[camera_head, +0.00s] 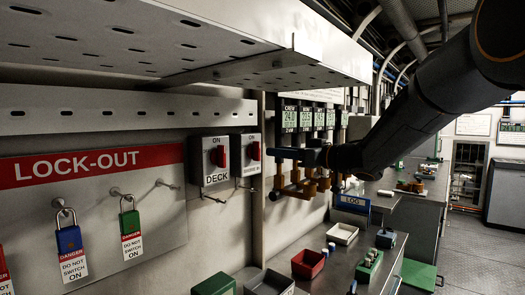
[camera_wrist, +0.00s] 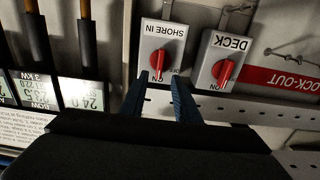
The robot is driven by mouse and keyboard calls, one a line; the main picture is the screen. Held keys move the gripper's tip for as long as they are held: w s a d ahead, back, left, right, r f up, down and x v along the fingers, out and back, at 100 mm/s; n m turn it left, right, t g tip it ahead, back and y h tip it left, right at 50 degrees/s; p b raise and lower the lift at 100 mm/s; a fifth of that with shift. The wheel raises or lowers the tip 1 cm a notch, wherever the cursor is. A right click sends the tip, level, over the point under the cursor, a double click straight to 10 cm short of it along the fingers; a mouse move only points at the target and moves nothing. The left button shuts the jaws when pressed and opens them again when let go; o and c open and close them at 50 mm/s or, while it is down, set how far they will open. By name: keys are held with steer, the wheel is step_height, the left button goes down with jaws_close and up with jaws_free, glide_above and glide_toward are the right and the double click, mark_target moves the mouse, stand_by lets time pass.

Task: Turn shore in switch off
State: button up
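The shore in switch (camera_wrist: 150,42) is a grey box with a red handle (camera_wrist: 158,62), upside down in the wrist view. Its handle lies along the box with one end at the ON mark. In the head view the same switch (camera_head: 240,172) is right of the deck switch (camera_head: 208,172). My gripper (camera_wrist: 157,76) is open and empty, its two blue fingertips on either side of the handle's ON end in the wrist picture. In the head view my gripper (camera_head: 272,153) is just right of the switch. Whether the fingers touch the handle cannot be told.
The deck switch's red handle (camera_head: 219,156) is close beside. A perforated shelf (camera_head: 190,60) overhangs the switches. A lock-out board (camera_head: 90,180) with hanging padlocks is at left. Meters (camera_head: 290,117) and copper-coloured pipework (camera_head: 305,187) are near my arm.

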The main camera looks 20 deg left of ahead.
mark_target(260, 150)
steer(key=p+x, duration=0.2)
steer(key=x, duration=0.5)
steer(key=shift+a, duration=0.15)
jaws_close()
